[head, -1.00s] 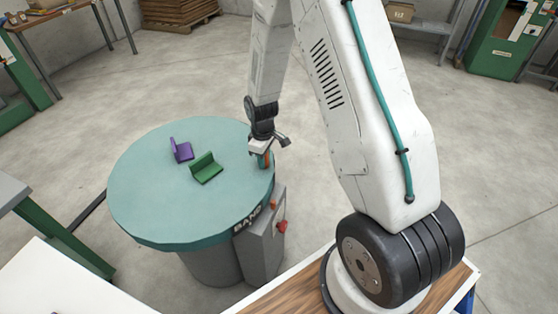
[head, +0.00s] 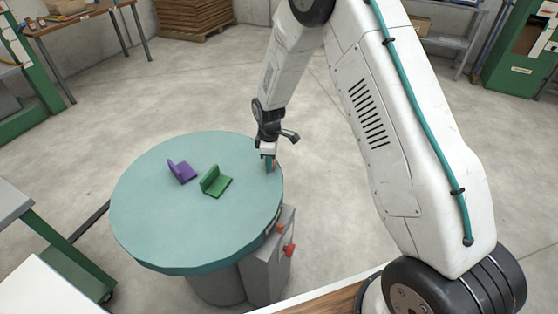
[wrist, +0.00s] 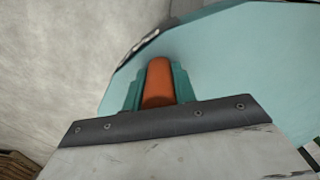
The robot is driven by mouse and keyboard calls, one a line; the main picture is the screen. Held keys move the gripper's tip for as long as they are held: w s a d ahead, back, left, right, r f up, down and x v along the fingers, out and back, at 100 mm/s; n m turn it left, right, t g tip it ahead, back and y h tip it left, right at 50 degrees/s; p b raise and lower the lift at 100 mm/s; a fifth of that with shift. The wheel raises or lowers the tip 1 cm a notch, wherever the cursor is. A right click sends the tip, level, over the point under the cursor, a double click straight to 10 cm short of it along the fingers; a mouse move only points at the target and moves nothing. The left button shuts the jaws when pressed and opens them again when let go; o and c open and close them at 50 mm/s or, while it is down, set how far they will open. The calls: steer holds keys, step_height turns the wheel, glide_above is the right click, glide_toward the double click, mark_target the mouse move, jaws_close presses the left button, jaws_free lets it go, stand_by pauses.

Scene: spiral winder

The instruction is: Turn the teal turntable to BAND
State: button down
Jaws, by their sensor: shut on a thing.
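The teal turntable (head: 150,225) is a wide disc on a grey drum, left of centre in the head view. It fills the right of the wrist view (wrist: 235,65). A purple bracket (head: 182,171) and a green bracket (head: 217,183) sit on its top. My gripper (head: 269,166) is at the disc's right rim. In the wrist view its teal fingers are shut on an upright orange peg (wrist: 159,82) near the rim. Dark lettering shows on the rim at the right, too oblique to read now.
A grey box (head: 266,262) with a red pointer (head: 289,250) and an orange mark (head: 280,230) stands against the turntable's right front. A green-legged bench (head: 48,240) is close at the left. The floor behind the turntable is clear.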

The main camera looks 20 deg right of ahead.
steer(key=shift+w+r, duration=0.15)
steer(key=shift+w, duration=0.15)
steer(key=c, duration=1.1)
jaws_free()
steer(key=shift+w, duration=0.1)
steer(key=shift+r, duration=3.8)
